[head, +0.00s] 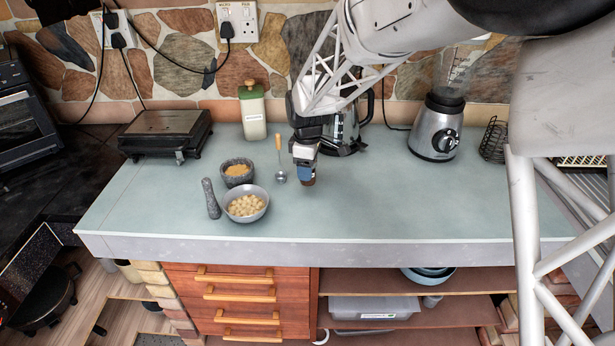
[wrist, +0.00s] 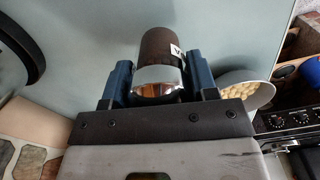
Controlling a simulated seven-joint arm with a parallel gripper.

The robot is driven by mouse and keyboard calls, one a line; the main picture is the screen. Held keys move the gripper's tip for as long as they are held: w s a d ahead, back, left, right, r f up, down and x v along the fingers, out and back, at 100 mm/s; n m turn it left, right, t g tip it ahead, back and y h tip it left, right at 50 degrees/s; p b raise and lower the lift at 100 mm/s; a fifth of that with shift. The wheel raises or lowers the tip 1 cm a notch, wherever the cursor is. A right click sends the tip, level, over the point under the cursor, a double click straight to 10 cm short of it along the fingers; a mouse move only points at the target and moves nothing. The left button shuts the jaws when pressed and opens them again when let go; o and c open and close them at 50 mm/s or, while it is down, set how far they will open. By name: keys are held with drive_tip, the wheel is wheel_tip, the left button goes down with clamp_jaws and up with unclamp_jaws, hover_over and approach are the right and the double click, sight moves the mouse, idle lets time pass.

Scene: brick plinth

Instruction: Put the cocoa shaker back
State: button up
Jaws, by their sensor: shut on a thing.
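The cocoa shaker (wrist: 158,50) is dark brown with a shiny metal end and part of a white label. In the wrist view it sits between the two blue fingers of my gripper (wrist: 160,78), which are shut on its sides. In the head view my gripper (head: 306,170) points down over the middle of the counter. Only a small brown part of the shaker (head: 308,183) shows below the fingers. I cannot tell whether its lower end touches the counter.
Left of my gripper are a spoon (head: 280,160), a mortar of brown powder (head: 238,181), a pestle (head: 211,198) and a bowl of pale balls (head: 246,215). Behind stand a green-lidded canister (head: 252,112) and a coffee pot (head: 345,130). A blender (head: 437,125) stands right. The front-right counter (head: 420,200) is clear.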

drive_tip(key=shift+f, duration=1.75)
drive_tip(key=shift+f, duration=0.1)
drive_tip(key=o, duration=1)
wheel_tip(320, 180, up, 12)
drive_tip(key=shift+r, duration=0.15)
